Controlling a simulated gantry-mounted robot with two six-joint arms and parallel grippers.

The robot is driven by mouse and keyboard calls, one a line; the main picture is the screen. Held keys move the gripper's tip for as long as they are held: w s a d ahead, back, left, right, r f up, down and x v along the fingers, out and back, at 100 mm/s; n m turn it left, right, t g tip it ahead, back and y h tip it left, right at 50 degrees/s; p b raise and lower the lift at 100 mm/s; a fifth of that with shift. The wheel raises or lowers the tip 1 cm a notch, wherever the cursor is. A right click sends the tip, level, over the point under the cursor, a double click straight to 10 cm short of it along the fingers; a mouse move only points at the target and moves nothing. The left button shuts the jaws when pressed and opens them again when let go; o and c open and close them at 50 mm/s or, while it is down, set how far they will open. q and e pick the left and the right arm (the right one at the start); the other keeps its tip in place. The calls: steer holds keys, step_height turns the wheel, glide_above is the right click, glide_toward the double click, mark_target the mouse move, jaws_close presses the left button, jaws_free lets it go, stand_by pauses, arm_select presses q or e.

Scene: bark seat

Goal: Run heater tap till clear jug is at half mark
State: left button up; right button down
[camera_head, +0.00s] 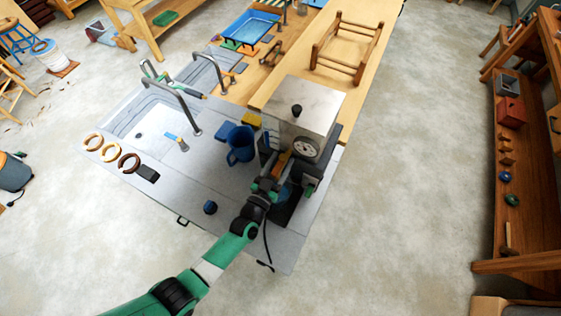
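The heater is a grey metal box (305,105) with a black knob on top and a round dial on its front, standing on the counter's right part. My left arm reaches up from the lower left, and my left gripper (268,183) is at the heater's front, below the dial, where the tap area is. I cannot tell whether its fingers touch the tap or are shut. A small bluish patch shows just right of the gripper. I cannot make out the clear jug, its half mark or any water; the gripper and heater hide much of that spot. My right gripper is not in view.
A blue mug (240,145) stands left of the heater. The sink (150,118) with a curved faucet is further left, with several rings and a dark block near its front edge. A small dark-blue piece (210,207) lies near the counter front. Wooden chair parts stand behind.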

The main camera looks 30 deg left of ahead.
arm_select(q)
steer(key=shift+s, duration=0.35)
steer(key=s+d+p, duration=0.1)
steer(key=s+p, duration=0.2)
steer(key=s, duration=0.8)
steer(key=shift+d, duration=0.25)
steer(key=shift+w, duration=0.1)
